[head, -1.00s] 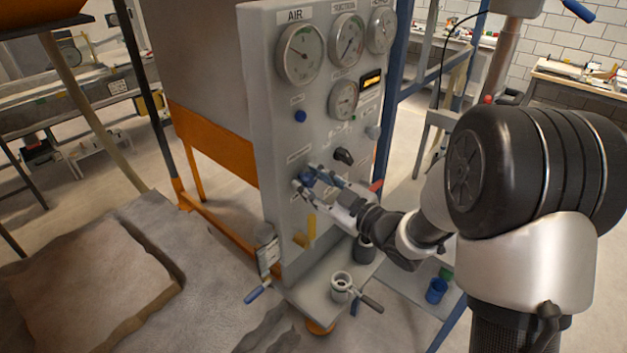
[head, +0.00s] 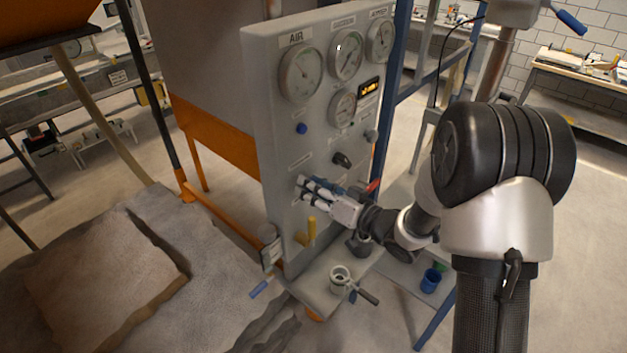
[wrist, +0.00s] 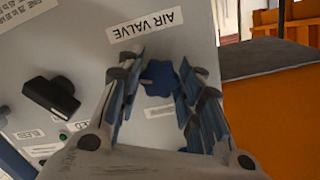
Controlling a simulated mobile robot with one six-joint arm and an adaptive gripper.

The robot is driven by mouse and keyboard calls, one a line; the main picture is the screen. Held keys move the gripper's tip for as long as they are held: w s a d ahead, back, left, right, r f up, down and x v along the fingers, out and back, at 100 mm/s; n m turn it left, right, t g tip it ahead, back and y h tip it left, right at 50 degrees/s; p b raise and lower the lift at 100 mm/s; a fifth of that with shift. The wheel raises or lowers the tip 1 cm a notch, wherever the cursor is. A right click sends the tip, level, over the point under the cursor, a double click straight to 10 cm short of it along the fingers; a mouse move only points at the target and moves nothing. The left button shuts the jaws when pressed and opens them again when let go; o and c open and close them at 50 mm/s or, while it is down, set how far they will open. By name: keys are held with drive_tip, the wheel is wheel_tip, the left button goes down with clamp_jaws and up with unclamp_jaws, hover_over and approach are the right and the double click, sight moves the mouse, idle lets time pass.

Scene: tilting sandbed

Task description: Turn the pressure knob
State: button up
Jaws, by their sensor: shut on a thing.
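The upright grey panel (head: 272,160) carries gauges and knobs. In the wrist view, a blue lobed knob (wrist: 158,78) sits below an upside-down label reading AIR VALVE (wrist: 146,25). My gripper (wrist: 157,88) has its two blue-padded fingers on either side of this knob, shut on it. In the head view my gripper (head: 306,187) is at the panel's lower middle and its fingers largely hide the blue knob. A black knob (head: 341,158) is just above and to the right; it also shows in the wrist view (wrist: 51,97). I read no label saying pressure.
A yellow handle (head: 306,231) stands out below my gripper and a red handle (head: 374,186) is to its right. A ledge below carries a metal fitting (head: 340,278). A sand bed (head: 85,275) lies at left.

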drive_tip(key=shift+r+m+g+y+p, duration=0.1)
drive_tip(key=shift+m+g+y+p, duration=0.35)
drive_tip(key=shift+m+p, duration=2.45)
drive_tip(key=shift+m, duration=0.5)
drive_tip(key=o, duration=1.1)
drive_tip(key=shift+c, duration=0.2)
drive_tip(key=v, duration=1.2)
